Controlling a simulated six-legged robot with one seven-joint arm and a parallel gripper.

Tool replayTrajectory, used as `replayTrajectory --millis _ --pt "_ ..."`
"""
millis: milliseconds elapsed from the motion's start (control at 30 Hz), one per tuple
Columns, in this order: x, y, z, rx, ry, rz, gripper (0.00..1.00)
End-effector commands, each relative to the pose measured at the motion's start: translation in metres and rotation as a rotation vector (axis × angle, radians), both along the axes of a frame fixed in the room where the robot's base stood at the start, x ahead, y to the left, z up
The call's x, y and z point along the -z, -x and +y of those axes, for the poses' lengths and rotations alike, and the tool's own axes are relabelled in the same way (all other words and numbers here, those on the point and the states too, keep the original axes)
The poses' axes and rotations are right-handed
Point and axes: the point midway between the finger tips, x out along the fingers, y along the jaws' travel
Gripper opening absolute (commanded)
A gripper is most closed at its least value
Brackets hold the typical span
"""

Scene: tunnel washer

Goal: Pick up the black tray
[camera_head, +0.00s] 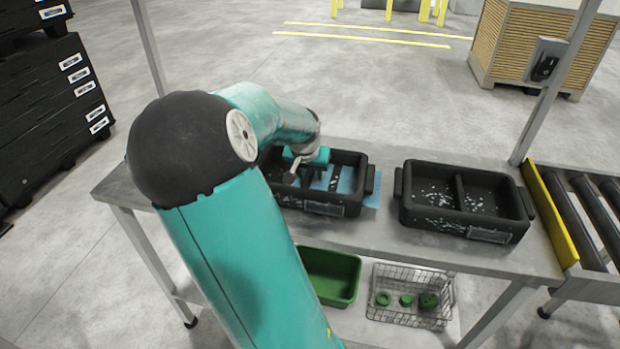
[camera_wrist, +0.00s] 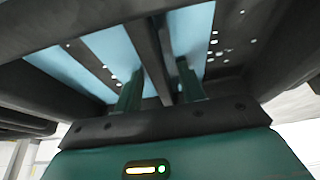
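Two black trays with middle dividers stand on the grey table. The left black tray (camera_head: 325,208) has blue showing in it, and a blue patch shows beside its right end. The right black tray (camera_head: 466,201) has pale specks inside. My gripper (camera_head: 303,170) is over the left tray, its fingertips partly hidden in the head view by my arm. In the wrist view my gripper (camera_wrist: 157,72) has its two fingers apart, one on either side of a dark bar that looks like the tray's divider (camera_wrist: 149,58). I cannot tell whether they touch it.
A roller conveyor with a yellow edge (camera_head: 549,213) adjoins the table's right end. Table posts (camera_head: 556,82) rise at its back. A green bin (camera_head: 331,277) and a wire basket (camera_head: 411,292) with green parts sit on the lower shelf. Black crates (camera_head: 50,115) are stacked at left.

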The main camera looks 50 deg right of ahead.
Motion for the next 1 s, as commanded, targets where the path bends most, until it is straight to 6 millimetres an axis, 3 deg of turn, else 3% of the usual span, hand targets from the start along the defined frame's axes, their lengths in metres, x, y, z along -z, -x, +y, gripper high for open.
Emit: replayTrajectory --millis 167,367,1000 --pt "0.000 0.000 0.000 0.000 0.001 -0.001 0.38" --pt "0.000 0.000 0.000 0.000 0.001 -0.001 0.00" --pt "-0.010 0.000 -0.004 -0.001 0.002 -0.003 0.00"
